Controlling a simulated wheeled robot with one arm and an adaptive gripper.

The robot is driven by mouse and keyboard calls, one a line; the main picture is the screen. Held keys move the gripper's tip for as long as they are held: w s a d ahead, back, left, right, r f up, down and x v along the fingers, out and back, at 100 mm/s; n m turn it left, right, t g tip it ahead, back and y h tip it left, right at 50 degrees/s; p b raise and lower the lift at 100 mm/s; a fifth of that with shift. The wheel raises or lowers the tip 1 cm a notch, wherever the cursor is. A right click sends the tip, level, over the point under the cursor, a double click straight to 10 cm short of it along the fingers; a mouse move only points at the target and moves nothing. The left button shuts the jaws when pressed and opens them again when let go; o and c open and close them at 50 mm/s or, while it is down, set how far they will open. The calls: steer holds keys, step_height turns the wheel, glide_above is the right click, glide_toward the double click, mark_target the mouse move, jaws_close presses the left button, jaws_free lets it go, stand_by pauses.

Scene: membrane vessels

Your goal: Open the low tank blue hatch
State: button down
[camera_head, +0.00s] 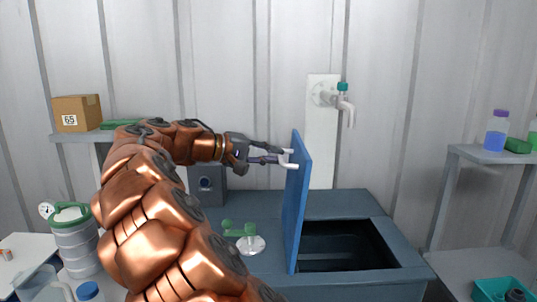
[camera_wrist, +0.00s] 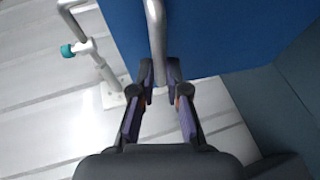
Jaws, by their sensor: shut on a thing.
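The blue hatch (camera_head: 299,200) of the low tank (camera_head: 345,207) stands upright on edge, swung up at the left side of the dark square opening (camera_head: 345,246). A pale bar handle (camera_head: 291,161) is on the hatch's left face. My gripper (camera_head: 279,157) is at this handle, near the top of the hatch. In the wrist view my gripper's fingers (camera_wrist: 160,80) are closed around the lower end of the metal handle (camera_wrist: 156,35), with the blue hatch panel (camera_wrist: 220,40) behind it. The inside of the tank is dark.
A wall tap with a teal knob (camera_head: 342,87) is behind the hatch. A green-handled valve (camera_head: 244,236) stands left of it on the tank top. A shelf with a purple-capped bottle (camera_head: 496,131) is at right. A grey canister (camera_head: 74,240) and a cardboard box (camera_head: 77,113) are at left.

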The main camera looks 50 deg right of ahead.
steer(key=shift+w+a+f, duration=0.15)
steer(key=shift+w+a, duration=0.25)
steer(key=shift+w, duration=0.1)
steer(key=c, duration=1.2)
jaws_free()
steer(key=shift+a, duration=0.1)
steer(key=v, duration=1.2)
steer(key=shift+f, duration=0.2)
